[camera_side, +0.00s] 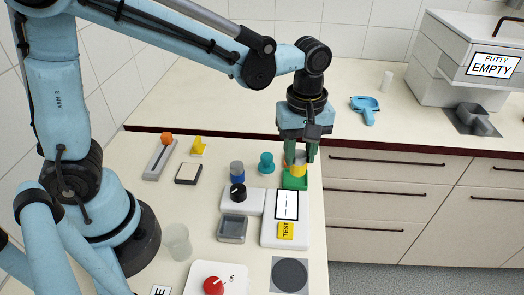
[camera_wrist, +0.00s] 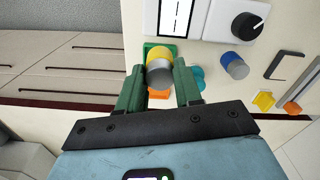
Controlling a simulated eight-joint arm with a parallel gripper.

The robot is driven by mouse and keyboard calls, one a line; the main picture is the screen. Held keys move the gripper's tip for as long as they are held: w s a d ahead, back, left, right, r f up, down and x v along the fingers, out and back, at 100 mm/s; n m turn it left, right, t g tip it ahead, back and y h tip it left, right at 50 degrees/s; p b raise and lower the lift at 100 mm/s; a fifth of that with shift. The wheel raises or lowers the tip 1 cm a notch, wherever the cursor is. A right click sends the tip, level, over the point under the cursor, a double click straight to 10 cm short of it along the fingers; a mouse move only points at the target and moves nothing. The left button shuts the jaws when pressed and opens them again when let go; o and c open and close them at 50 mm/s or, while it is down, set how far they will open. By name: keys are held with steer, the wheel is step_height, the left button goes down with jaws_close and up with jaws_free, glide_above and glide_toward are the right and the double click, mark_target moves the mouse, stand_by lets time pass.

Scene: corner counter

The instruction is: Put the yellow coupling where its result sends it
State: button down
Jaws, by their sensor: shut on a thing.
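The yellow coupling (camera_side: 298,171), with a grey end, is between the fingers of my gripper (camera_side: 299,160), which is shut on it. It also shows in the wrist view (camera_wrist: 159,70), upright at the green block (camera_side: 294,184) at the back end of the white tester (camera_side: 270,238). I cannot tell whether it rests on the block or is held just above. The tester's display (camera_side: 287,204) shows only dashes, and a yellow TEST label (camera_side: 286,231) lies in front of it.
A blue-and-grey coupling (camera_side: 237,172) and a teal piece (camera_side: 266,163) stand left of my gripper. A bin marked PUTTY EMPTY (camera_side: 490,66) stands at right.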

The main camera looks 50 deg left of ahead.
steer(key=shift+w+a+f, duration=0.95)
steer(key=shift+w+a, duration=0.15)
steer(key=shift+f, duration=2.05)
steer(key=shift+f, duration=0.15)
steer(key=c, duration=0.8)
jaws_free()
steer(key=shift+o, duration=0.2)
step_height(320, 180, up, 12)
steer(key=s+a+f+m+t, duration=0.1)
steer(key=s+a+m+t, duration=0.6)
steer(key=m, duration=0.5)
steer(key=shift+s+a, duration=1.1)
steer(key=shift+a, duration=0.05)
